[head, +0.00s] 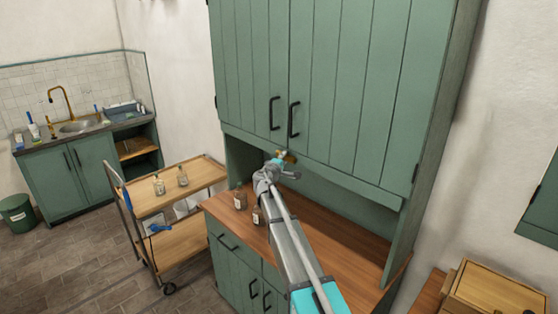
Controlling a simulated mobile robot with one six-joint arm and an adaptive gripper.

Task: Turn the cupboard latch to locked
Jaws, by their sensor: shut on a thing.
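The green cupboard (345,85) stands in the middle of the head view, its two upper doors closed, each with a black bar handle. The cupboard latch (291,157) shows as a small brass-coloured piece at the bottom edge of the doors, close to where they meet. My gripper (284,158) is at the latch and shut on it, with my arm reaching up from the lower right. The gripper and wrist hide much of the latch, so its turn angle cannot be told.
Small labelled bottles (240,198) stand on the wooden counter (340,238) below, beside my arm. A wheeled wooden trolley (150,205) with jars stands to the left. A sink unit (75,170) and a green bin (17,214) are farther left. A wooden box (495,290) sits lower right.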

